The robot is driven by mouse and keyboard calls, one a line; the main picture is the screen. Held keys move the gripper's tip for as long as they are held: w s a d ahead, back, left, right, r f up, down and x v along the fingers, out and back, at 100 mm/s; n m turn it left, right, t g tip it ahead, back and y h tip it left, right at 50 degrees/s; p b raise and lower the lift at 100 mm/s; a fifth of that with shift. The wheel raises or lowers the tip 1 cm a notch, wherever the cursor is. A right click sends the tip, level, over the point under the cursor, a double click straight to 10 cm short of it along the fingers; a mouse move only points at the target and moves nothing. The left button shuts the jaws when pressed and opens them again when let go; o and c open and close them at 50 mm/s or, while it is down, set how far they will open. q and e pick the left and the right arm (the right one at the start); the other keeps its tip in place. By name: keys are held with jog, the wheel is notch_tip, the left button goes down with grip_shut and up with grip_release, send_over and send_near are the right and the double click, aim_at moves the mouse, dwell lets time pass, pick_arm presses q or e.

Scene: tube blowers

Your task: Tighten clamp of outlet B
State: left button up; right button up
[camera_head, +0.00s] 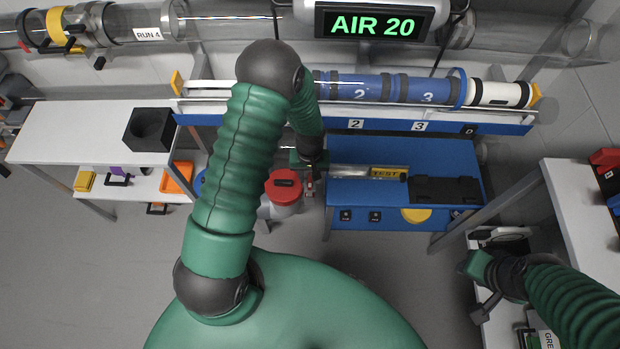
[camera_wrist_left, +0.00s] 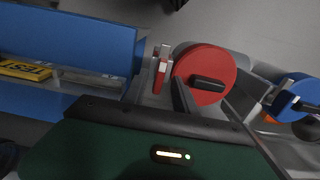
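My left gripper (camera_head: 309,178) hangs at the left end of the blue bench (camera_head: 400,217), in front of my bent green arm. A small red and metal part (camera_wrist_left: 160,70) shows at the end of the bench in the left wrist view, close to the gripper.
A red-lidded canister (camera_head: 284,187) stands just left of the bench; its lid (camera_wrist_left: 207,75) shows in the wrist view. A blue-lidded canister (camera_wrist_left: 296,92) is beyond it. A blue tube (camera_head: 385,89) runs above the bench. A white table (camera_head: 80,130) is at left.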

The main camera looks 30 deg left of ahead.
pick_arm(q)
jog(key=shift+f, duration=0.3)
jog(key=shift+d, duration=0.1)
jog(key=shift+c, duration=0.2)
grip_shut()
